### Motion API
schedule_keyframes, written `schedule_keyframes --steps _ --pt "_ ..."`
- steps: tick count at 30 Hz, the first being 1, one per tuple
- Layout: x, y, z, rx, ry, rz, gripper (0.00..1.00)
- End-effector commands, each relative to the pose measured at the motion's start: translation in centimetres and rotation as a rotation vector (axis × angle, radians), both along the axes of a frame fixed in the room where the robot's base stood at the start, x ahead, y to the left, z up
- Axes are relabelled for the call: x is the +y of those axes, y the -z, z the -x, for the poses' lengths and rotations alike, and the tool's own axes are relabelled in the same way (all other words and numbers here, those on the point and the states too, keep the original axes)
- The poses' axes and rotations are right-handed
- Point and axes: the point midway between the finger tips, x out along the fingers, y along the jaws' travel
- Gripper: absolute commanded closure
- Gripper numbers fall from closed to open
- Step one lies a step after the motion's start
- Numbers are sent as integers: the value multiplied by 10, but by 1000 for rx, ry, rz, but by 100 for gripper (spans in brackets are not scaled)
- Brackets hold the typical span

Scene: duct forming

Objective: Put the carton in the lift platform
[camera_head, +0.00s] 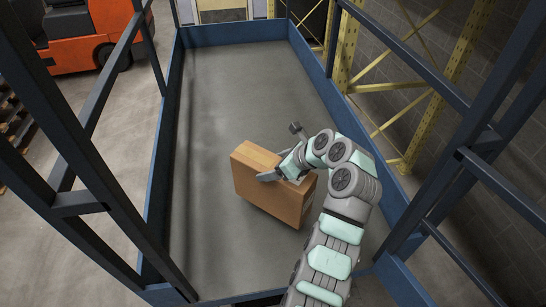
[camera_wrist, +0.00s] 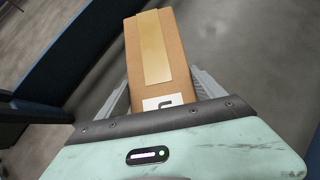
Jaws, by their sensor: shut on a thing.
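The brown cardboard carton (camera_head: 266,192) is in my gripper (camera_head: 282,171) in the head view, over the grey floor of the lift platform (camera_head: 215,95). The platform has low blue side walls. My gripper is shut on the carton from above, one finger on each side. In the wrist view the carton (camera_wrist: 160,60) shows its taped top between the two grey fingers, with a white label near the palm. The carton looks slightly tilted. I cannot tell whether its underside touches the platform floor.
Dark blue posts and rails frame the platform on both sides. An orange forklift (camera_head: 85,40) stands outside at the upper left. Yellow racking (camera_head: 430,90) stands along the wall at the right. The platform floor beyond the carton is clear.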

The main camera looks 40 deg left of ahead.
Motion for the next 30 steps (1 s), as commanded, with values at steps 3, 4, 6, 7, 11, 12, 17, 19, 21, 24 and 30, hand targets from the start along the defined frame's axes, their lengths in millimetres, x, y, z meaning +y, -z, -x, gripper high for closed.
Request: schedule_keyframes --steps 3,4,6,7,11,12,17,19,21,24,30 --pt "1 4 0 -2 1 -3 95" --pt "1 7 0 -2 1 -3 95" --pt "1 15 1 0 1 -3 95" --pt "1 20 1 2 0 -3 95" --pt "1 37 2 4 -2 -1 95" --pt "1 40 1 2 -1 -2 95" --pt "1 41 0 -2 -1 -3 95" --pt "1 41 0 -3 -1 -4 95" --pt "1 41 0 -2 -1 -4 95" --pt "0 44 0 -2 1 -1 19" --pt "0 44 0 -1 1 -1 3"
